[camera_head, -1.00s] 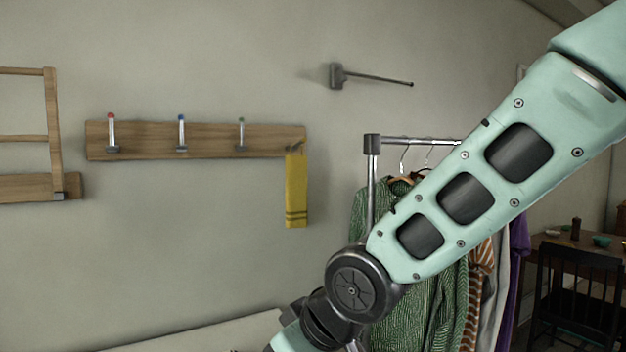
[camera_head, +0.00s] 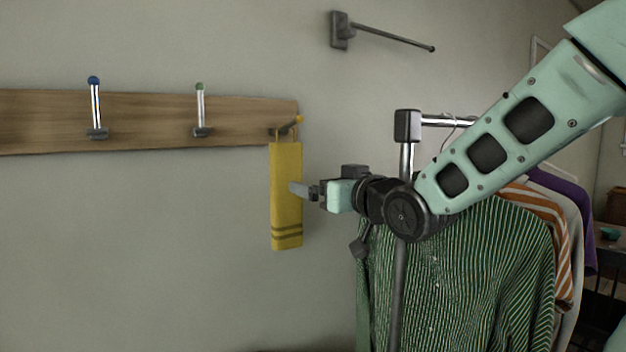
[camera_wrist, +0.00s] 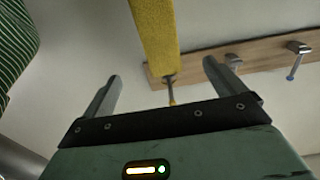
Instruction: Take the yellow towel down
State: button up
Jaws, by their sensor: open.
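The yellow towel (camera_head: 286,190) hangs by a loop from the yellow-tipped hook (camera_head: 289,126) at the right end of the wooden rack, with darker stripes near its lower edge. My gripper (camera_head: 298,189) is at the towel's right side, about mid-height, its finger overlapping the towel's edge in the head view. In the wrist view the towel (camera_wrist: 155,35) shows beyond and between the two spread fingers of my gripper (camera_wrist: 160,80), which is open with nothing held. Whether a finger touches the cloth cannot be told.
The wooden rack (camera_head: 150,121) carries other hooks with blue and green tips. A dark rod (camera_head: 390,37) juts from the wall above right. A clothes rail (camera_head: 406,160) with a green striped shirt (camera_head: 480,270) stands close to my arm. Wall below the rack is clear.

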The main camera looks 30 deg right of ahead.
aim_at(283, 174)
jog(key=w+p, duration=0.3)
jog(key=p, duration=0.2)
jog(key=w+p, duration=0.3)
jog(key=p, duration=0.2)
jog(key=w+p, duration=0.2)
jog(key=p, duration=0.4)
jog(key=shift+w+r, duration=0.3)
jog(key=shift+w, duration=0.1)
jog(key=w+p, duration=0.1)
jog(key=w, duration=0.1)
jog(key=w+p, duration=0.1)
jog(key=w, duration=0.2)
jog(key=w+p, duration=0.1)
jog(key=w, duration=0.2)
jog(key=shift+w+f, duration=0.25)
jog(key=shift+c, duration=0.2)
